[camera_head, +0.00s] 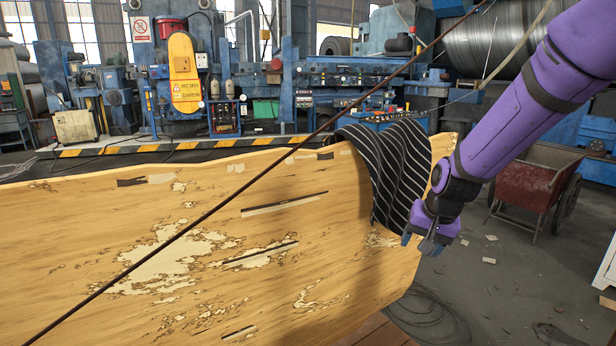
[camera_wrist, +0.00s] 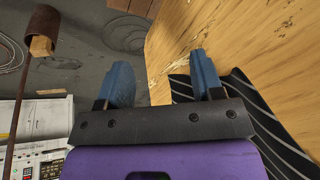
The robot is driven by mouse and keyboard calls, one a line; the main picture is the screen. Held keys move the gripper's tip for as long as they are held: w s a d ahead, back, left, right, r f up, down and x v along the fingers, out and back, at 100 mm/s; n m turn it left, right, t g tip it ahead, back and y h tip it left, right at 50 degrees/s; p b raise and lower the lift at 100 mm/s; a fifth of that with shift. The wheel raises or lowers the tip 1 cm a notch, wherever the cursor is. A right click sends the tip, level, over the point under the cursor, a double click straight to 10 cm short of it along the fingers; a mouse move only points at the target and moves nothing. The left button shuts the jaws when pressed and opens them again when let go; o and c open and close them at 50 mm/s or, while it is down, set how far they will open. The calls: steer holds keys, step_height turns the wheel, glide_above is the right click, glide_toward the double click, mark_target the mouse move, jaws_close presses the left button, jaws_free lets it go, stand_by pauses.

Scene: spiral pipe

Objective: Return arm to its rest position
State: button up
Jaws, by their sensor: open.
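My purple arm comes in from the right in the head view. My gripper (camera_head: 428,246) hangs at its end, just right of the striped cloth and near the right edge of the wooden board. In the wrist view my gripper (camera_wrist: 163,85) shows two blue fingers spread apart with nothing between them. The dark striped cloth (camera_head: 394,170) is draped over the board's top right edge. Part of the cloth (camera_wrist: 262,110) also shows behind and beside the right finger in the wrist view.
The worn wooden board (camera_head: 110,235) fills the lower left. A thin brown rod (camera_head: 235,195) crosses the head view diagonally. A red cart (camera_head: 535,180) stands at right. Blue machinery (camera_head: 290,75) lines the back. A white control cabinet (camera_wrist: 38,125) shows in the wrist view.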

steer(key=s+d+r+n+t, duration=0.1)
steer(key=s+d+r+n, duration=0.1)
steer(key=s+r, duration=1)
steer(key=s+d+r+n, duration=0.1)
steer(key=s+r, duration=0.1)
steer(key=s, duration=0.6)
steer(key=s+d+r+n+t+h, duration=0.1)
steer(key=s+d+r, duration=0.1)
steer(key=s, duration=0.6)
steer(key=shift+s+d+r+h, duration=0.15)
steer(key=shift+s+r+h, duration=0.15)
steer(key=shift+r, duration=0.5)
steer(key=shift+w, duration=0.1)
